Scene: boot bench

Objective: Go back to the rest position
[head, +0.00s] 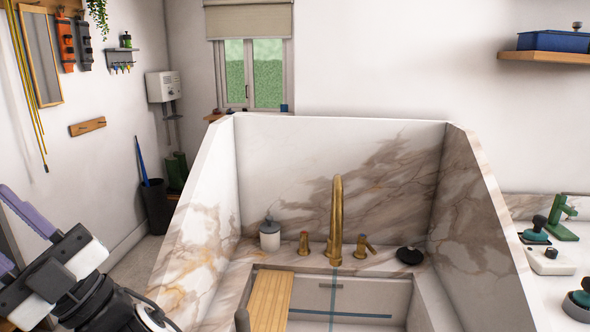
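My gripper (4,226) is at the left edge of the head view, with its arm in the lower left corner. Its two purple fingers point up and to the left and stand apart, with nothing seen between them. The lower finger is partly cut off by the picture's edge. The gripper is left of the marble sink surround (195,225) and appears clear of it.
The sink surround has high marble walls. A brass tap (336,220), a soap dispenser (270,234) and a wooden board (269,300) are inside it. A dark bin (156,206) stands on the floor behind. Green tools (562,220) sit on the right counter.

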